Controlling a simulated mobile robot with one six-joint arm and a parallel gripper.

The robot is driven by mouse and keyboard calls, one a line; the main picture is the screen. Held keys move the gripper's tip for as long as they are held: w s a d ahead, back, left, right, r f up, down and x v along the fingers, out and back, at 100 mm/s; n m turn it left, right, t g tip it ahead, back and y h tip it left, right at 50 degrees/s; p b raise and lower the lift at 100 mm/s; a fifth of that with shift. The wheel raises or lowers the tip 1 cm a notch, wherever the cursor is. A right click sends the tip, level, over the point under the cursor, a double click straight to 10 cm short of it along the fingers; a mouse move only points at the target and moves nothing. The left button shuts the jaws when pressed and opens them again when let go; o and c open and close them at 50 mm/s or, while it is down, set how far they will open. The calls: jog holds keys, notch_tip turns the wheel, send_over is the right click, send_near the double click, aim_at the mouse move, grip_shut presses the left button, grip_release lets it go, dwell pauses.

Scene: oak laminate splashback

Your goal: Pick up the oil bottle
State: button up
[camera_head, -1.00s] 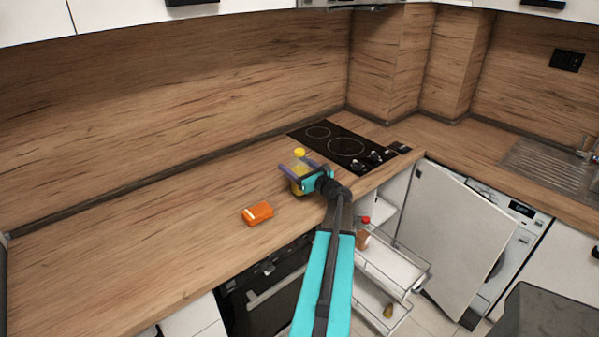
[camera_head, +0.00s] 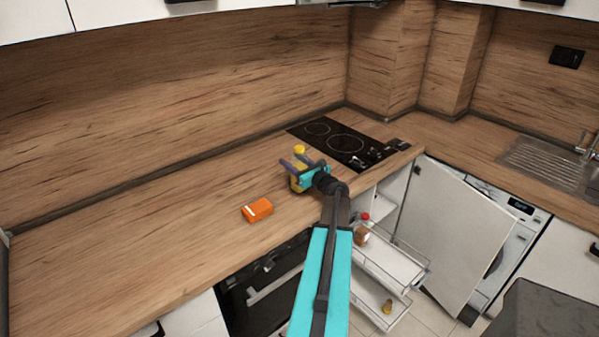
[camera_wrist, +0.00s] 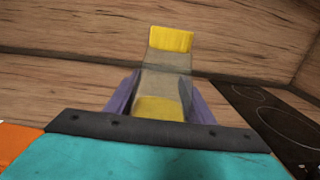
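The oil bottle (camera_head: 297,181) is clear with yellow oil and a yellow cap. It stands upright on the wooden counter, left of the hob. It also shows in the wrist view (camera_wrist: 165,75), straight ahead and centred, with its lower part hidden by my gripper. My gripper (camera_head: 302,164) is at the bottle, and its purple fingers lie on either side of it. In the wrist view the fingers (camera_wrist: 162,98) flank the bottle closely; I see no clear grip on it.
An orange box (camera_head: 257,210) lies on the counter left of my gripper. The black hob (camera_head: 345,145) is behind to the right. Below, a pull-out rack (camera_head: 385,265) holding a red-capped bottle (camera_head: 362,232) and an open door (camera_head: 455,230) stick out. The left counter is clear.

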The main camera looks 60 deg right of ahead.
jog(key=c, duration=0.5)
jog(key=shift+o, duration=0.2)
jog(key=shift+r, duration=0.25)
jog(key=shift+r+b, duration=0.8)
jog(key=shift+r, duration=0.35)
jog(key=a+r+b+v, duration=0.1)
jog(key=b+v, duration=0.3)
jog(key=v, duration=1.2)
jog(key=shift+w+r+b, duration=0.25)
jog(key=shift+r+b, duration=0.15)
jog(key=shift+r, duration=0.3)
